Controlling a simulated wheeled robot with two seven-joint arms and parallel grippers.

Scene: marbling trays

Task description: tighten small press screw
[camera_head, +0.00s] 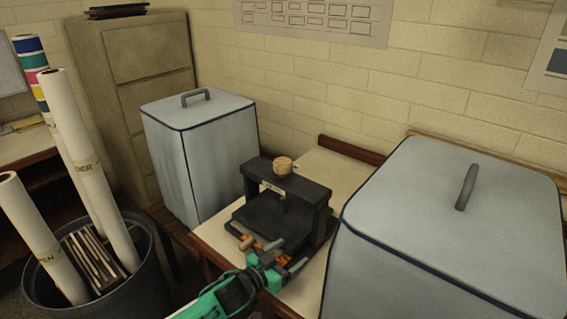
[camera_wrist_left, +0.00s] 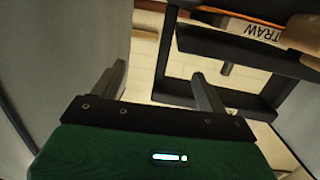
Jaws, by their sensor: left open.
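The small press (camera_head: 312,190) is a black frame on a black base, standing on the pale table top between two grey-blue covered boxes. A round wooden knob (camera_head: 283,166) sits on top of its crossbar, with a screw hanging below. In the left wrist view the press frame (camera_wrist_left: 175,50) shows at the upper right with a partly readable label (camera_wrist_left: 262,30), and the wooden knob (camera_wrist_left: 304,36) is cut by the right edge. My left gripper (camera_head: 283,256) is open and empty, in front of the press and lower than the knob, apart from it. My right gripper is not in view.
A covered box (camera_head: 203,150) stands left of the press and a larger one (camera_head: 440,230) close on its right. Small wooden and orange pieces (camera_head: 250,242) lie by the press's front. A bin (camera_head: 140,285) with paper rolls stands at the lower left.

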